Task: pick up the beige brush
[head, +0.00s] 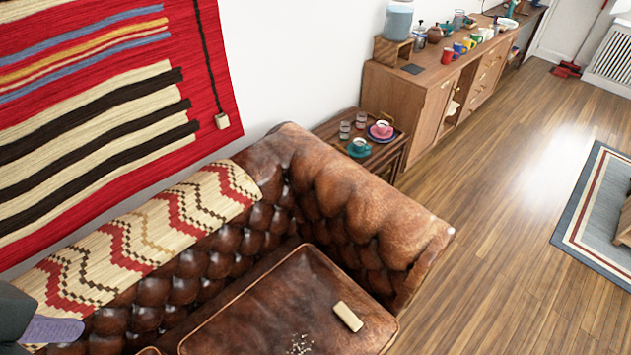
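The beige brush (348,316) appears as a small beige block lying on the brown leather seat cushion (270,300) of the sofa, near the cushion's right front side. Its bristles cannot be made out. A dark grey part at the lower left edge, beside a lavender piece (52,330), seems to belong to my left arm. Most of it is cut off, and no two fingertips can be told apart. It is far to the left of the brush. My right gripper is out of view. Nothing touches the brush from above.
White crumbs (300,343) lie left of the brush. The sofa's tufted armrest (375,215) rises behind and right of it. A small side table (335,130) with cups stands beyond. A long wooden cabinet (425,95) lines the wall. Bare floor (490,230) lies to the right.

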